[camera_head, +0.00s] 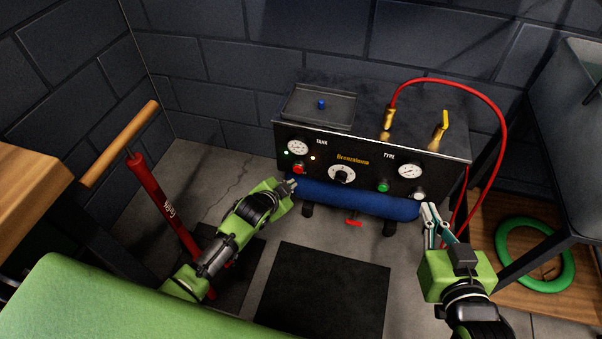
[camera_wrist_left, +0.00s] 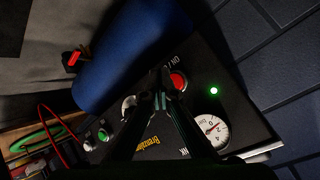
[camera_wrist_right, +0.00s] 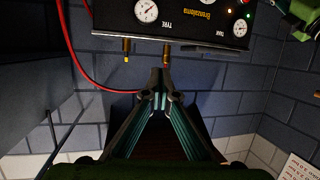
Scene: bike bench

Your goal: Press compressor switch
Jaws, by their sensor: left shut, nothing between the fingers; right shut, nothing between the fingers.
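The compressor (camera_head: 343,143) stands against the back wall, with a black front panel above a blue tank (camera_head: 350,197). A red switch button (camera_head: 299,169) sits under the left gauge, beside a lit green light (camera_head: 286,153). My left gripper (camera_head: 292,184) is shut and empty, just below and in front of the red button. In the left wrist view the red button (camera_wrist_left: 177,80) shows right beside the shut fingertips (camera_wrist_left: 163,73); whether they touch it I cannot tell. My right gripper (camera_head: 428,207) is shut and empty, near the tank's right end.
A red hose (camera_head: 503,108) loops from the compressor's top down its right side. A red pump (camera_head: 164,205) with a wooden handle stands at left. A green ring (camera_head: 535,256) lies on a wooden shelf at right. A dark mat (camera_head: 322,293) lies on the floor.

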